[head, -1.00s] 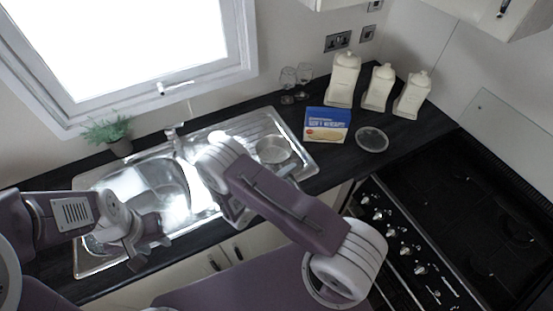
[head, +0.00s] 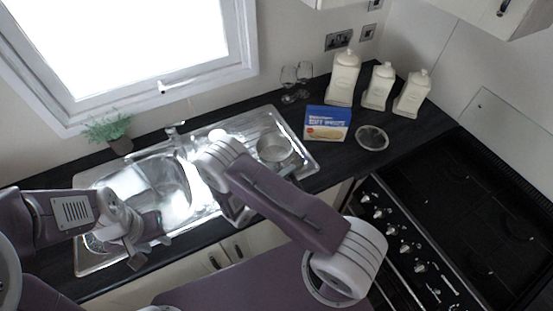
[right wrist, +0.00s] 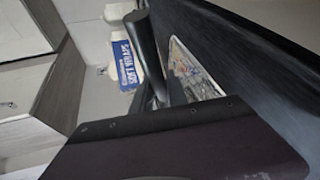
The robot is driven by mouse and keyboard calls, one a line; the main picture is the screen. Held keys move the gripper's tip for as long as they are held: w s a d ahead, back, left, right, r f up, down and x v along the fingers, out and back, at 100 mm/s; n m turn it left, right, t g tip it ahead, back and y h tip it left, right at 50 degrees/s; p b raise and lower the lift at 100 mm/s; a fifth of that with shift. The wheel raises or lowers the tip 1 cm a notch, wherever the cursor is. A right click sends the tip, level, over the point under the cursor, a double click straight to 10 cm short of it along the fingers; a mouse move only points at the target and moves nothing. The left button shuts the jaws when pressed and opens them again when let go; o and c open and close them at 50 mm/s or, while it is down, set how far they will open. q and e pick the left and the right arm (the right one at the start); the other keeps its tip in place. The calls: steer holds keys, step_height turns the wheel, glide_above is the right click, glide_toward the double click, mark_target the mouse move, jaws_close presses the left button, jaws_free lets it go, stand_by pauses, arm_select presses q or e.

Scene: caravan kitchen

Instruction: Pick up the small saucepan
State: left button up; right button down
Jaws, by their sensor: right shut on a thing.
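The small saucepan (head: 274,149) is a round metal pan, at the ribbed drainer of the sink in the head view. I cannot tell whether its base touches the drainer. My right arm hides its handle side there. In the right wrist view a dark handle (right wrist: 146,45) sticks out past the edge of my right gripper (right wrist: 160,104), which is shut on it. The right gripper's fingers are hidden behind my arm in the head view. My left gripper (head: 151,250) is open and empty over the front left of the sink.
The steel sink (head: 88,181) lies under the window, with a plant (head: 108,130) behind it. Two glasses (head: 296,80), a blue box (head: 327,124), a glass dish (head: 372,138) and three cream canisters (head: 378,88) stand to the right. The black hob (head: 480,215) is further right.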

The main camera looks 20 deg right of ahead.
stand_by(0.8)
steer(key=r+p, duration=0.2)
steer(key=r, duration=0.1)
steer(key=r+p, duration=0.2)
steer(key=shift+s+r, duration=0.1)
steer(key=shift+s, duration=0.15)
steer(key=s+d+r+p, duration=0.2)
steer(key=s+r+p, duration=0.3)
steer(key=s, duration=0.6)
steer(key=shift+d+r, duration=0.3)
steer(key=shift+r, duration=0.1)
